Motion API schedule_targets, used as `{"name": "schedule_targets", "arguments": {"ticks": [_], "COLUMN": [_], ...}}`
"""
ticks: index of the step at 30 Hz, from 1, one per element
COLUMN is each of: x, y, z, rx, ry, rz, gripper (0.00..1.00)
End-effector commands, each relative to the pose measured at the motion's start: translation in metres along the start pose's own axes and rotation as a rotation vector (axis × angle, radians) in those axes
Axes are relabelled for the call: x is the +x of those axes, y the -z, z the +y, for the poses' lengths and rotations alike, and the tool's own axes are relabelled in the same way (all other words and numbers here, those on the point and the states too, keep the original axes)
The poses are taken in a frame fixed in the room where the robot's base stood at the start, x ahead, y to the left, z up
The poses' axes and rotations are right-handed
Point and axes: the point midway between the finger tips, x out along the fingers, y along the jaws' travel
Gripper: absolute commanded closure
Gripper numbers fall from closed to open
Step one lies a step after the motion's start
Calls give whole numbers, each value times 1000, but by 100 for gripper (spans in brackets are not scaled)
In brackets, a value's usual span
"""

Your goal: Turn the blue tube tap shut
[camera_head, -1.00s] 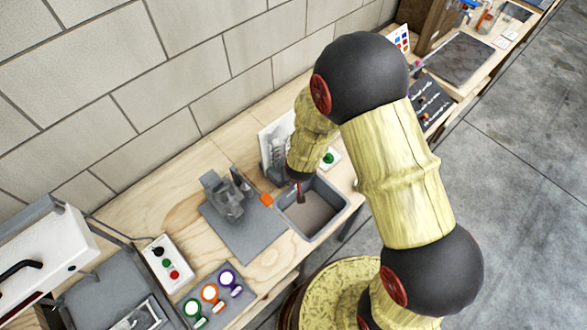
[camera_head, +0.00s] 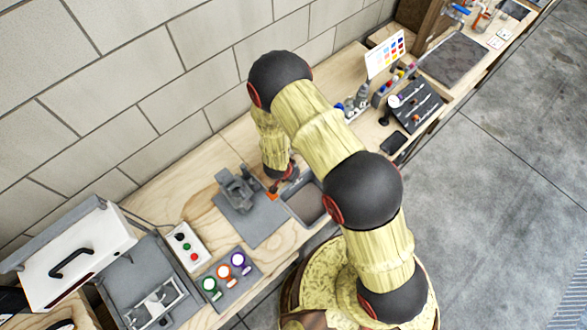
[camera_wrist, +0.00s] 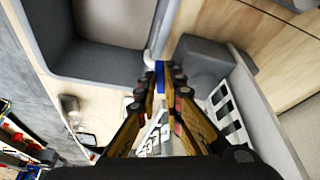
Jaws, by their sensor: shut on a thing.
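The blue tube tap (camera_wrist: 159,76) shows in the wrist view as a small blue piece between my fingertips, beside a pale curved tube (camera_wrist: 151,54) at the corner of a grey basin. My gripper (camera_wrist: 160,84) is shut on the blue tap, with one finger on each side of it. Much of the tap is hidden by the fingers, and I cannot tell which way it is turned. In the head view my gripper (camera_head: 284,186) is low over the bench at the basin's back left edge, and the tap is hidden there.
The grey basin (camera_wrist: 50,62) has raised walls right beside my fingers. A grey block (camera_wrist: 205,53) and a white slotted rack (camera_wrist: 227,112) stand close on the right. In the head view a grey mat (camera_head: 250,228) with a clamp-like device lies left, near a button box (camera_head: 188,246).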

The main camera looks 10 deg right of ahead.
Motion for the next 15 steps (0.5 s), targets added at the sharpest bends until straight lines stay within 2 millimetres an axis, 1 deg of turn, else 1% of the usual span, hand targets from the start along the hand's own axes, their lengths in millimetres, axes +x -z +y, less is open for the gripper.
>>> {"name": "schedule_targets", "arguments": {"ticks": [1, 6, 15], "x": [-4, -3, -1], "y": [2, 2, 2], "z": [-1, -2, -4], "rx": [29, 111, 181], "ry": [-12, -46, -72], "rz": [1, 2, 2], "gripper": [100, 100, 100]}}
